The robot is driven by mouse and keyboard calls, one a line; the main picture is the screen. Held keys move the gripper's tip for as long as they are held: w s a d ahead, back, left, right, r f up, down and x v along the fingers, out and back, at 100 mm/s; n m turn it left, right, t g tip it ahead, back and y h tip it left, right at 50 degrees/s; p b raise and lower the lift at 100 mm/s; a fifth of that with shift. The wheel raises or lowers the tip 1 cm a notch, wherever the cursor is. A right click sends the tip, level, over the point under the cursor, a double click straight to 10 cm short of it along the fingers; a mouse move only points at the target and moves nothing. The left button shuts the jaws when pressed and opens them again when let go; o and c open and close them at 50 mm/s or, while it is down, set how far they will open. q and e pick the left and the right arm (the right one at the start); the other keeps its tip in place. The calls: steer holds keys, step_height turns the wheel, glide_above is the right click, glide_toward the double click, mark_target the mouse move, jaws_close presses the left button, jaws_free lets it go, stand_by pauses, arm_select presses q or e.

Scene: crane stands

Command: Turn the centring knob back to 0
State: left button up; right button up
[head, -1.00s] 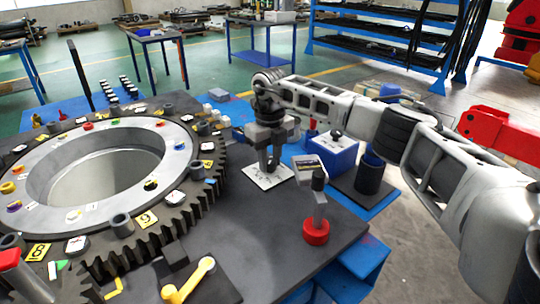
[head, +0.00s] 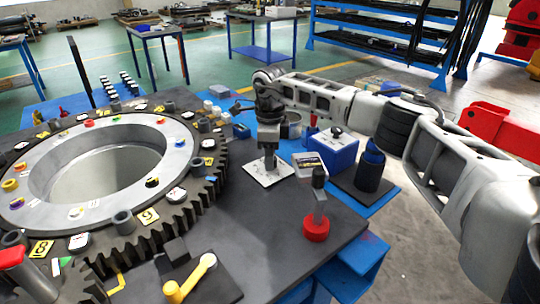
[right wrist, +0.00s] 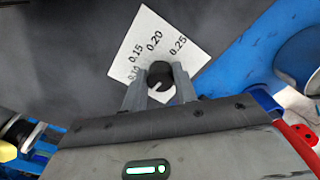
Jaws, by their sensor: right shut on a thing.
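The centring knob is a small dark round knob (right wrist: 160,76) on a white dial card, with a pale mark at its lower left edge. The card (right wrist: 160,30) shows the figures 0.10, 0.15, 0.20 and 0.25 in the right wrist view; the 0 is not visible there. In the head view the card (head: 281,175) lies on the dark table right of the gear ring. My right gripper (right wrist: 159,88) is shut on the knob, one finger on each side. In the head view the right gripper (head: 270,163) points straight down and hides the knob. My left gripper is not in view.
The large toothed ring (head: 185,215) fills the table's left side. A blue box (head: 333,153) and a dark cylinder (head: 370,172) stand to the right. A yellow-handled crank (head: 190,281) is near the front.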

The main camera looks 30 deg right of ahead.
steer(key=shift+r+n, duration=0.1)
steer(key=shift+n, duration=0.4)
steer(key=o, duration=1)
steer(key=shift+c, duration=0.2)
step_height(320, 180, up, 16)
steer(key=shift+b, duration=0.45)
